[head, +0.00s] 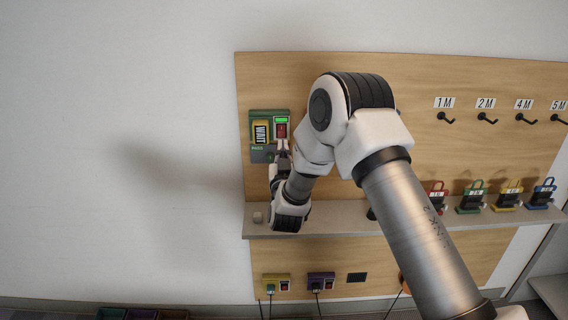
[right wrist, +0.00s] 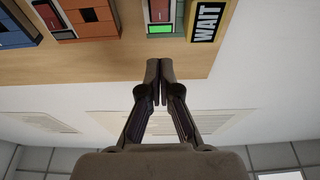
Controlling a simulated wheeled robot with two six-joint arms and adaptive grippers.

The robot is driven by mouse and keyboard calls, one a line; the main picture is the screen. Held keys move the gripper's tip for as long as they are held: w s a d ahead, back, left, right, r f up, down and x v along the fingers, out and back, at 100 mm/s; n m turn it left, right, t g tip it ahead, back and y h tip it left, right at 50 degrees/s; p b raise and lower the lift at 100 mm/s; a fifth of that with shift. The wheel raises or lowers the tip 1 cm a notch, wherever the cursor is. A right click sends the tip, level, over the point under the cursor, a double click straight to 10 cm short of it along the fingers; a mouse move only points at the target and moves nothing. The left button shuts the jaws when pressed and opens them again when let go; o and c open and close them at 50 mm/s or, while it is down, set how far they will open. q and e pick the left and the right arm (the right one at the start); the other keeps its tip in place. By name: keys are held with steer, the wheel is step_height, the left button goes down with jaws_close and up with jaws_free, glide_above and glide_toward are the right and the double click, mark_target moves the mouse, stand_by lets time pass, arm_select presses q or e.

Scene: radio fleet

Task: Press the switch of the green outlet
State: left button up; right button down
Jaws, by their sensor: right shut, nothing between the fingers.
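The green outlet (head: 255,115) is on the wooden board at upper left in the head view. It carries a yellow WAIT tag (head: 261,132), a red switch (head: 281,131) and a lit green display (head: 281,119). In the right wrist view the green outlet (right wrist: 165,35) is at the top, with its lit display (right wrist: 160,29), its red switch (right wrist: 160,10) and the WAIT tag (right wrist: 207,21). My right gripper (head: 282,146) is just below the switch in the head view. Its fingertips (right wrist: 160,66) are together and empty. I cannot tell whether they touch the outlet. My left gripper is not in view.
My right arm covers the board's middle. A shelf (head: 345,225) runs below, with red (head: 437,196), green (head: 474,198), yellow and blue padlocks. Yellow (head: 276,283) and purple (head: 321,282) outlets sit lower. Orange (right wrist: 95,28) and blue (right wrist: 15,38) units show in the wrist view.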

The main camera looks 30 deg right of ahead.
steer(key=s+a, duration=0.3)
steer(key=s, duration=0.1)
steer(key=s+a+f+n+g+y, duration=0.2)
steer(key=s+f, duration=0.3)
steer(key=f, duration=0.6)
steer(key=s+a+f+n+g+y, duration=0.1)
steer(key=s+a+f+g+y, duration=0.25)
steer(key=f, duration=0.65)
steer(key=s+a+f+n+g+y, duration=0.15)
steer(key=s+f, duration=0.35)
steer(key=f, duration=0.6)
steer(key=s+a+f+g+y, duration=0.1)
steer(key=s+a+f+g, duration=0.1)
steer(key=s, duration=0.6)
steer(key=s+a+f+n+g+y, duration=0.1)
steer(key=s+a+f+g, duration=0.1)
steer(key=s+g, duration=0.3)
steer(key=s+a+f+g+y, duration=0.2)
steer(key=s+f+g, duration=0.2)
steer(key=s, duration=0.8)
steer(key=shift+a+b, duration=0.25)
steer(key=shift+b, duration=0.05)
